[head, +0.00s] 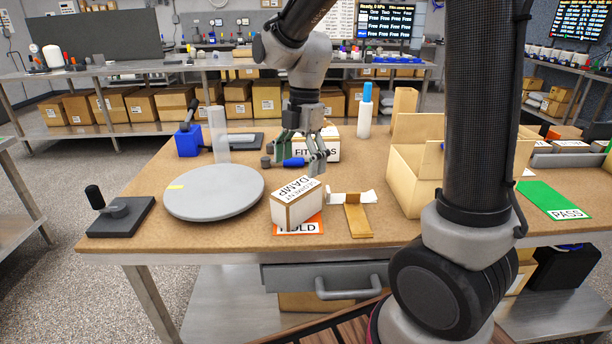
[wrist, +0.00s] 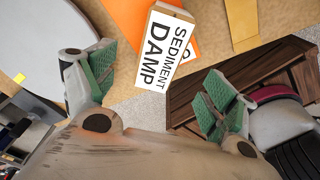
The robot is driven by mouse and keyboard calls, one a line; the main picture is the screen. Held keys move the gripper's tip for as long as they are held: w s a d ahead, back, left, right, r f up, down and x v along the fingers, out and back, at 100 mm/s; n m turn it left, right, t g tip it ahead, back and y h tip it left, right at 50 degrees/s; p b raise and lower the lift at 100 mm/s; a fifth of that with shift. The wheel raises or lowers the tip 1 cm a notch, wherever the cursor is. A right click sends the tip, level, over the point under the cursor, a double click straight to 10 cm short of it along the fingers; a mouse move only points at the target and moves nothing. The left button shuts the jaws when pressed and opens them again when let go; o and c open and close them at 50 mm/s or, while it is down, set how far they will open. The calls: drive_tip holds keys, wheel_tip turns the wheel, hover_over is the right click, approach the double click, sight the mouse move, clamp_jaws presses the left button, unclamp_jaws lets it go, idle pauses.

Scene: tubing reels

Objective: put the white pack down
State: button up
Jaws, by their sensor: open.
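The white pack (head: 296,206), a small box with tan edges and a label reading "SEDIMENT DAMP", sits on the orange HOLD card (head: 312,225) near the table's front edge. It covers part of the card's lettering. In the wrist view the pack (wrist: 166,48) lies beyond the fingertips, with the orange card (wrist: 185,17) beside and under it. My gripper (head: 303,160) is open and empty, just above and behind the pack in the head view. In the wrist view its two green-padded fingers (wrist: 158,80) are spread wide, with nothing between them.
A grey round turntable (head: 213,193) is left of the pack. A tan strip on a white piece (head: 357,217) lies to the right, near an open cardboard box (head: 412,180). A FITTINGS box (head: 322,148) and a clear cylinder (head: 219,134) stand behind. A green PASS card (head: 556,201) lies far right.

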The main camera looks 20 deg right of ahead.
drive_tip(key=shift+s+d+r, duration=0.1)
drive_tip(key=shift+d+r, duration=0.05)
drive_tip(key=shift+r, duration=0.2)
drive_tip(key=s+d+r+m+t, duration=0.2)
drive_tip(key=s+d+r+m, duration=0.2)
drive_tip(key=s+d+m, duration=0.3)
drive_tip(key=s+d+r+m+t+h, duration=0.1)
drive_tip(key=s+d+r+m+t, duration=0.2)
drive_tip(key=s+d+m, duration=0.3)
drive_tip(key=shift+s+d+r+m, duration=0.4)
drive_tip(key=shift+s+m, duration=2.4)
drive_tip(key=shift+m, duration=2.4)
